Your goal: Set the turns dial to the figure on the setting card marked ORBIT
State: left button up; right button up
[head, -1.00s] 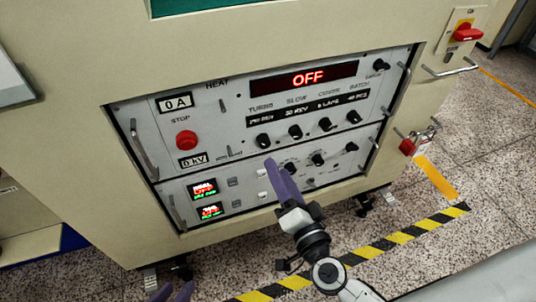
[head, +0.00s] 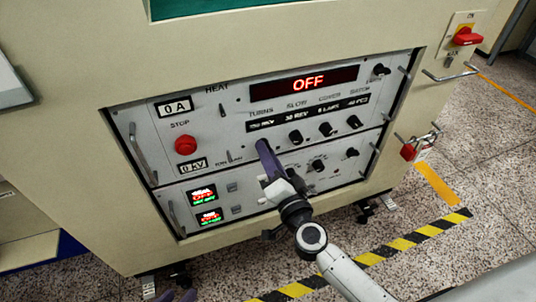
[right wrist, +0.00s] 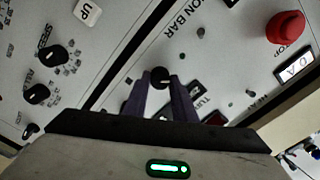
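The turns dial (right wrist: 160,77) is a small black knob on the upper grey panel; in the head view my right gripper covers it. My right gripper (right wrist: 160,88) has a purple finger on either side of the dial, with the tips at it; I cannot tell whether they touch it. In the head view the right gripper (head: 262,143) is below the TURNS label. The turns window (head: 262,126) shows a figure in REV, too small to read surely. No card marked ORBIT is readable.
The slow dial (head: 296,137), another dial (head: 326,129) and the batch dial (head: 355,122) stand in a row to the right. A red stop button (head: 186,145) is at left. Handles (head: 139,152) stick out from the panel.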

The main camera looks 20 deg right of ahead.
jog(key=c, duration=0.3)
jog(key=shift+c, duration=0.2)
jog(key=shift+m, duration=0.3)
jog(key=shift+m+p, duration=0.3)
jog(key=shift+m, duration=2.3)
jog(key=o, duration=1)
